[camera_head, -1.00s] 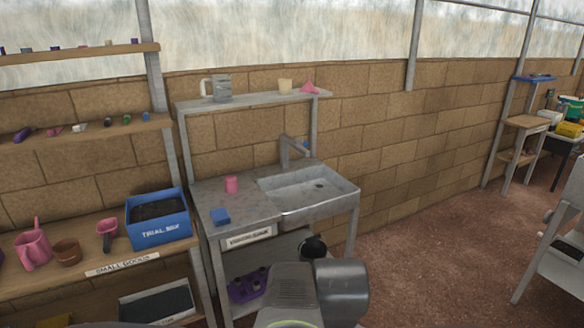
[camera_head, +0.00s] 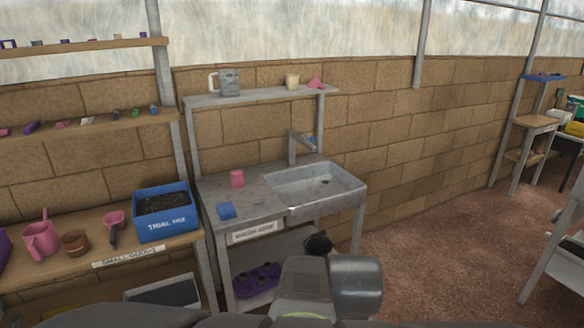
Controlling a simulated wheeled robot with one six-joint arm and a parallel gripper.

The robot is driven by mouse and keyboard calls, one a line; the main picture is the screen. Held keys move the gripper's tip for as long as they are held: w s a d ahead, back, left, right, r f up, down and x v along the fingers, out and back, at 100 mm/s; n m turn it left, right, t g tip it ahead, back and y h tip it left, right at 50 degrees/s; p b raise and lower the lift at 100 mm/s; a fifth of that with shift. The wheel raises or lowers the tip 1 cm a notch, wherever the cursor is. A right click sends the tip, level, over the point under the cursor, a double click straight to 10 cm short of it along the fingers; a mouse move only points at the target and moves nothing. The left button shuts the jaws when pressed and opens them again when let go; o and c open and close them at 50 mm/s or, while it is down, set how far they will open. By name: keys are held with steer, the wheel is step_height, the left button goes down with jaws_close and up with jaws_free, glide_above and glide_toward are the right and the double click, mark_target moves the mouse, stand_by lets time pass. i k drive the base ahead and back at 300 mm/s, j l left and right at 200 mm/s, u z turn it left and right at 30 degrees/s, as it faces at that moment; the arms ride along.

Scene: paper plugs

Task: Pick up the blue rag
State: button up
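A small blue block-like item (camera_head: 227,210), which looks like the blue rag, lies on the grey metal counter (camera_head: 250,203) left of the sink, near the counter's front left edge. My gripper is not in view. Only parts of my own arm show at the bottom middle, in front of the sink stand and well apart from the blue item.
A pink cup (camera_head: 237,178) stands behind the blue item. The sink basin (camera_head: 318,188) is to the right. A blue box (camera_head: 165,212) of soil sits on the wooden shelf (camera_head: 60,273) at left. Brown floor (camera_head: 430,255) is open at right.

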mark_target(225, 210)
steer(key=i+u, duration=0.1)
steer(key=i, duration=0.4)
steer(key=i+l+u, duration=0.15)
steer(key=i, duration=0.35)
steer(key=i+l+u, duration=0.1)
steer(key=i, duration=0.4)
steer(key=i+l+u, duration=0.15)
steer(key=i, duration=0.35)
